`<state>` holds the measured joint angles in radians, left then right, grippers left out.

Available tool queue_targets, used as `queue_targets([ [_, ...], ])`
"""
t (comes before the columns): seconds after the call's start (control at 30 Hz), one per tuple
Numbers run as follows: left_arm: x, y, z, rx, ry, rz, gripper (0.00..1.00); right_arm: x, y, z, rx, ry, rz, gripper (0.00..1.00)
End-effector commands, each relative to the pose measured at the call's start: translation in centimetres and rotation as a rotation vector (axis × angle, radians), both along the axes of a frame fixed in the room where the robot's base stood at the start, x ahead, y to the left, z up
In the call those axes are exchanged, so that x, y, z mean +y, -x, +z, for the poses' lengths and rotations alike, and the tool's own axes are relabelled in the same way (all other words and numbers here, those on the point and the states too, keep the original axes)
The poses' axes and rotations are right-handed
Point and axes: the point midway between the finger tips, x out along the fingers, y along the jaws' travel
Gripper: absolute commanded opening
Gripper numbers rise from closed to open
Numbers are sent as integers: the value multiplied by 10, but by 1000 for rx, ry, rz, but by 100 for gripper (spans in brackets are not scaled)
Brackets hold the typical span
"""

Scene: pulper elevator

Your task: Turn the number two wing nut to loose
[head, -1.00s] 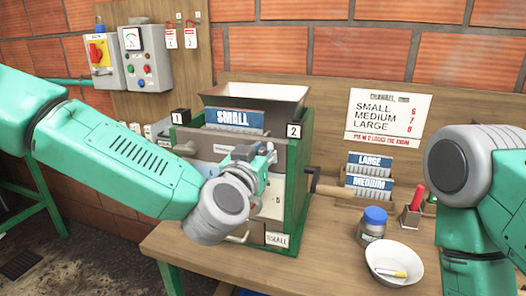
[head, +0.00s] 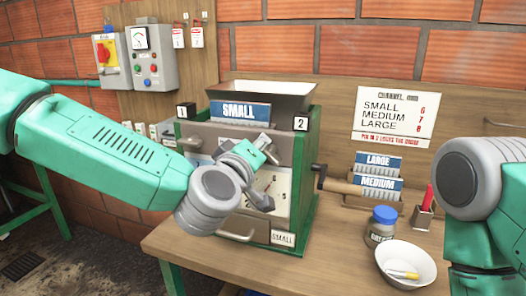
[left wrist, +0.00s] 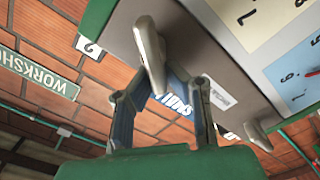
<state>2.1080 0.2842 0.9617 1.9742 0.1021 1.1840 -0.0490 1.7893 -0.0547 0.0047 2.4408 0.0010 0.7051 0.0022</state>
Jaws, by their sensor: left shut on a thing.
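The number two wing nut (left wrist: 150,50) is a pale grey bar on the pulper's front panel, beside the upside-down "2" label in the left wrist view. My left gripper (left wrist: 163,85) is at it, shut on the nut; the exact contact is hard to see. In the head view the left gripper (head: 254,158) is in front of the panel, below and left of the "2" label (head: 300,123). The number one wing nut (left wrist: 258,136) is at the panel's other end, clear of the gripper. My right gripper is out of view.
The pulper (head: 309,190) stands on a wooden bench (head: 330,262). A dial (head: 284,187) is under the gripper. A jar (head: 381,228), a white bowl (head: 408,275) and the medium and large channel plates (head: 378,184) are to the right. A control box (head: 152,57) is on the wall.

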Motion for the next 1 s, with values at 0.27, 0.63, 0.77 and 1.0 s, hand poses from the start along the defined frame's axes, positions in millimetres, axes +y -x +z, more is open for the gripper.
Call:
queue_targets([
  [0.27, 5, -1, -11, 84, 247, 4, 0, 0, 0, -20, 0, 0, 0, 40],
  [0.63, 7, -2, -18, 171, 508, 4, 0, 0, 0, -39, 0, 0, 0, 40],
  [0.77, 7, -2, -19, 191, 567, 4, 0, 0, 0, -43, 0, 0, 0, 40],
  [1.0, 7, -2, -21, 212, 622, 6, 0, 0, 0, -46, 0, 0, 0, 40],
])
